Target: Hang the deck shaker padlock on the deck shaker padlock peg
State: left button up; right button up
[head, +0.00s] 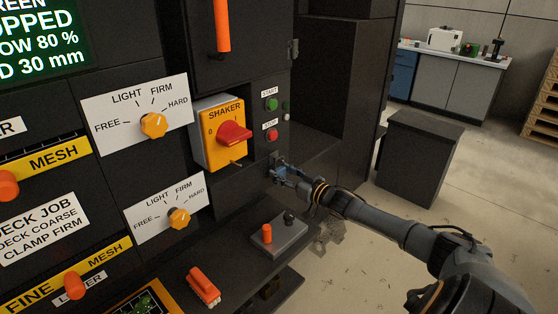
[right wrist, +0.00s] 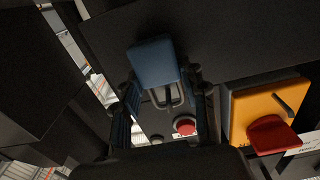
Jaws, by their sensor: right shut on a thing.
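My right gripper (head: 283,172) is shut on the blue padlock (head: 277,160), in front of the dark machine, below the STOP button. In the right wrist view the padlock (right wrist: 153,63) has a blue body with its grey shackle (right wrist: 168,97) between the fingers, toward the panel. A dark pin (head: 236,163) sticks out at the bottom of the yellow SHAKER box (head: 210,153); it also shows in the right wrist view (right wrist: 286,104). The padlock is apart from this pin. I cannot tell for sure which part is the padlock peg. My left gripper is not in view.
The red SHAKER switch (head: 234,133), green START button (head: 271,104) and red STOP button (head: 271,135) are close to the gripper. A small grey control box (head: 279,238) stands on the ledge below. Open floor lies right of the machine, before a dark cabinet (head: 420,160).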

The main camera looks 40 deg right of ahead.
jog(key=shift+f, duration=0.1)
dwell(0.4)
jog(key=o, duration=1.3)
jog(key=shift+f, duration=0.1)
jog(key=shift+s, duration=0.1)
jog(key=shift+s+f, duration=0.1)
jog(key=shift+s, duration=0.5)
jog(key=s, duration=1)
jog(key=shift+s+d, duration=0.3)
jog(key=shift+d, duration=0.15)
